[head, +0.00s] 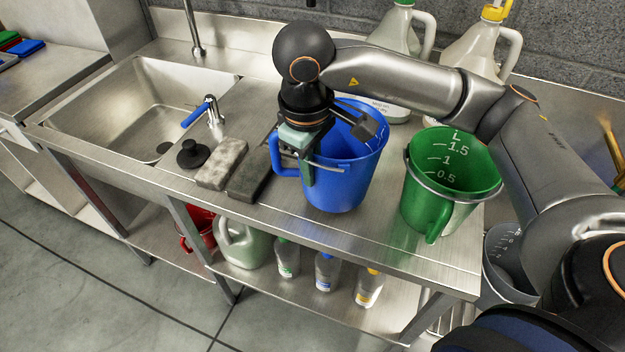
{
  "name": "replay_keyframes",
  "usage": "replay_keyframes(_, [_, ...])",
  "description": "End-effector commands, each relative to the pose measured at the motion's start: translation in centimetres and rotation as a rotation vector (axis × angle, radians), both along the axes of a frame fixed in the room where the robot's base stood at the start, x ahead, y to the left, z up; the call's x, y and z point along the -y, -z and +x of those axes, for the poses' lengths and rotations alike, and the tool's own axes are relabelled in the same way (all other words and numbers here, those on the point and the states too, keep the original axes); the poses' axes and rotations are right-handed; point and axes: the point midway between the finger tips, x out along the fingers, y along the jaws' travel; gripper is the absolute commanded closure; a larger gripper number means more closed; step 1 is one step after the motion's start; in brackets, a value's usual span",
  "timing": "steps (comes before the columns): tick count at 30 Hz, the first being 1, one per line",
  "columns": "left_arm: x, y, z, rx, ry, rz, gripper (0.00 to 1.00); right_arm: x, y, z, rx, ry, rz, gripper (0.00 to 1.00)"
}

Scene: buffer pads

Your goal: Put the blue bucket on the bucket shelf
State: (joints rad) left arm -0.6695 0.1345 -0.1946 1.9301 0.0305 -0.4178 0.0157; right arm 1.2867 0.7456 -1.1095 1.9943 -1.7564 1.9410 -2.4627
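The blue bucket (345,188) stands upright on the steel counter, right of the sink, with its handle (281,160) facing left. My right gripper (306,172) reaches down at the bucket's left side, by the handle and the rim. One finger shows in front of the bucket wall. Whether the fingers are closed on the handle or still apart is hidden by the gripper body. My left gripper is not in view. I cannot tell which surface is the bucket shelf; a lower shelf (165,240) under the counter holds a red bucket (198,230).
A green bucket (440,205) stands close to the right of the blue one. Large jugs (480,50) stand behind. Two sponge-like blocks (222,165), a black plug (193,154) and the sink (135,95) lie left. Several bottles (325,272) stand below; floor (80,285) in front is clear.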

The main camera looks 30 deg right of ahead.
Motion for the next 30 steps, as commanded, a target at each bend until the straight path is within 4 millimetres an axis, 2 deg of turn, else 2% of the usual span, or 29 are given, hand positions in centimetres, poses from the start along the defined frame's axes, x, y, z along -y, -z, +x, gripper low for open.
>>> replay_keyframes(3, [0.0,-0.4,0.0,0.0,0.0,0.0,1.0,0.3,1.9,-0.1,-0.006,0.001,-0.002,1.0])
replay_keyframes(6, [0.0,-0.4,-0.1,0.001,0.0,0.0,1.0,0.2,2.9,-0.1,-0.004,0.001,-0.001,1.0])
replay_keyframes(19, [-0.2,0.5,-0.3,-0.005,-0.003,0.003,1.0,0.2,3.8,0.0,0.0,0.002,-0.001,1.0])
replay_keyframes(21, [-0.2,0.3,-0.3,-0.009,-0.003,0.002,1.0,0.2,3.6,0.0,-0.002,0.002,-0.001,0.89])
replay_keyframes(27, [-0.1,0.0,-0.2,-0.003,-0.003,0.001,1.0,0.2,3.6,0.0,-0.002,0.002,-0.001,0.66])
replay_keyframes(30, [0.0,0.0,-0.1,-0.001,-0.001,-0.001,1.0,0.2,3.6,0.0,-0.002,0.002,-0.001,0.65])
